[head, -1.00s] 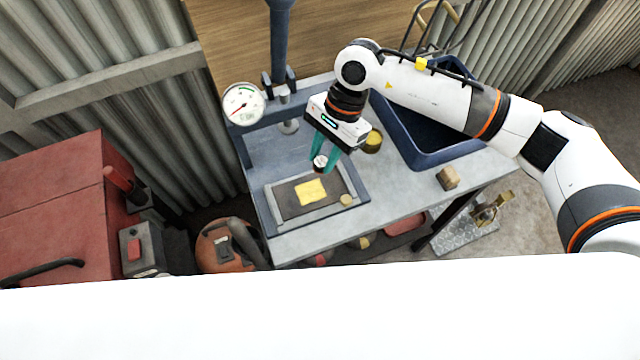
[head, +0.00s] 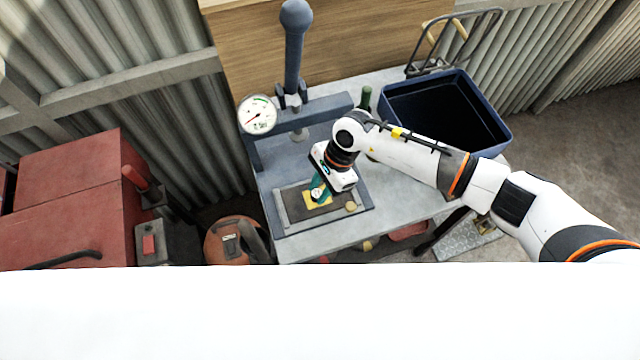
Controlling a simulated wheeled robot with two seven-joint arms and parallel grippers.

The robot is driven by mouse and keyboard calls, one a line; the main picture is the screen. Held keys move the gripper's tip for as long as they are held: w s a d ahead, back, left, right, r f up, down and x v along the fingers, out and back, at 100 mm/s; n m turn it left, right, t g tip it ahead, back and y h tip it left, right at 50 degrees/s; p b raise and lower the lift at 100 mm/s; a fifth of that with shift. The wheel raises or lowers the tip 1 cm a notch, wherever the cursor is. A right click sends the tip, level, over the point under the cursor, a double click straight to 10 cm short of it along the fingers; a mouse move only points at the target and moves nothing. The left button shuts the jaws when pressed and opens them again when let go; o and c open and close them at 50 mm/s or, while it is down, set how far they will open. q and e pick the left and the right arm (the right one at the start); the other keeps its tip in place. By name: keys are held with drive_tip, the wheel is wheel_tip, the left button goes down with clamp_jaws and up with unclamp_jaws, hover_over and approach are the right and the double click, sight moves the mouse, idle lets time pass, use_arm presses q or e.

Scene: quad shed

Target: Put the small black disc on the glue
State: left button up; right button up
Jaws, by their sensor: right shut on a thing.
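My right gripper (head: 317,193) points down over the dark plate (head: 293,209) on the press bed, its teal fingers shut on a small dark disc (head: 316,195) with a pale top. The disc is small and partly hidden by the fingers. The yellow glue patch (head: 326,204) lies on the plate directly under the gripper and is partly covered by it. I cannot tell whether the disc touches the glue. My left gripper is not in view.
A small yellowish disc (head: 351,206) lies at the plate's right edge. The blue press column (head: 293,60) and round gauge (head: 257,114) stand behind and left. A green bottle (head: 366,98) and a dark blue bin (head: 447,112) stand behind my arm. The bench's front right is clear.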

drive_tip(key=shift+f+b, duration=0.2)
drive_tip(key=shift+b, duration=0.1)
drive_tip(key=o, duration=0.9)
drive_tip(key=shift+r, duration=0.1)
drive_tip(key=shift+o, duration=0.2)
drive_tip(key=shift+r+p, duration=0.2)
drive_tip(key=shift+p, duration=0.2)
drive_tip(key=shift+w+d+r+b, duration=0.15)
drive_tip(key=shift+r+b, duration=0.1)
drive_tip(key=shift+b, duration=0.05)
drive_tip(key=b+v, duration=0.3)
drive_tip(key=v, duration=0.8)
drive_tip(key=shift+r, duration=0.2)
